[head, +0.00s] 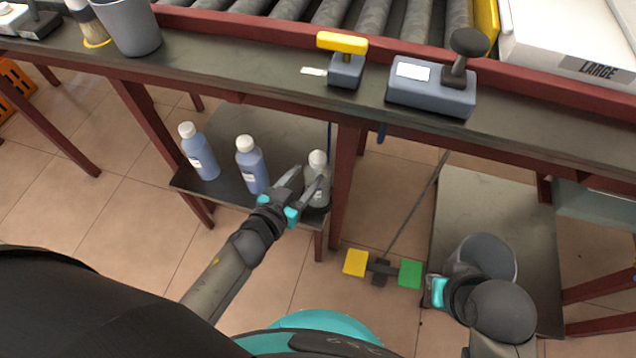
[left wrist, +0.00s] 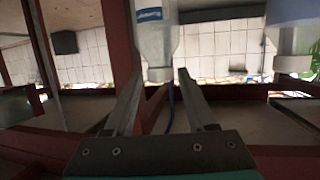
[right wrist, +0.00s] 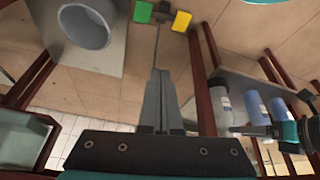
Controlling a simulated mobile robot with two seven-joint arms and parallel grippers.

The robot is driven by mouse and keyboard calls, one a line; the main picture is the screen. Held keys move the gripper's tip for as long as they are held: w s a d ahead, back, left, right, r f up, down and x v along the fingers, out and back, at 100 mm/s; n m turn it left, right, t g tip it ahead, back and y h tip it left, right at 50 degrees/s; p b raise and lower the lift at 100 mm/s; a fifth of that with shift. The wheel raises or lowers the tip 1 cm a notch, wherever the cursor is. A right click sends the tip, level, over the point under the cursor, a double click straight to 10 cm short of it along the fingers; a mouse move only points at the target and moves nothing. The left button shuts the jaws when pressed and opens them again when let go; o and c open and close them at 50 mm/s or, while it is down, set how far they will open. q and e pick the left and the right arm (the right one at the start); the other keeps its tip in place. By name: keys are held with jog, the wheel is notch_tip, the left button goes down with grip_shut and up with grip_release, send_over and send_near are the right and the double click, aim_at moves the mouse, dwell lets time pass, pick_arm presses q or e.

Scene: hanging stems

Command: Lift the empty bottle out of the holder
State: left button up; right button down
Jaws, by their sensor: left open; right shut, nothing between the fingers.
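A greyish, clear-looking bottle with a white cap (head: 318,160) stands upright at the right end of the low shelf; it also shows in the right wrist view (right wrist: 223,102). In the left wrist view the pale bottle with a blue label (left wrist: 154,40) appears inverted, just beyond and between the fingertips. My left gripper (head: 309,174) is open at this bottle and partly covers it. Contact cannot be told. My right gripper (right wrist: 160,78) is shut and empty, away to the right.
Two blue-filled bottles (head: 199,160) (head: 251,170) stand left of it on the low shelf (head: 228,125). A red table leg (head: 344,185) rises close on the right. The counter (head: 250,70) overhangs behind. A grey bin (head: 490,254) stands near my right arm.

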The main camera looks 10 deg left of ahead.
aim_at(314, 167)
pick_arm(q)
jog(key=b+x, duration=0.1)
jog(key=x, duration=0.3)
jog(key=shift+d, duration=0.1)
jog(key=shift+w+d+b, duration=0.1)
jog(key=shift+w+b, duration=0.2)
jog(key=shift+w, duration=0.1)
pick_arm(e)
jog(key=shift+w+a+r+t, duration=0.2)
jog(key=shift+r+t, duration=0.1)
jog(key=shift+r, duration=0.35)
jog(key=shift+w+a+r+t, duration=0.1)
jog(key=shift+a+r+t, duration=0.15)
jog(key=shift+r, duration=0.35)
pick_arm(q)
jog(key=shift+c, duration=0.4)
grip_shut()
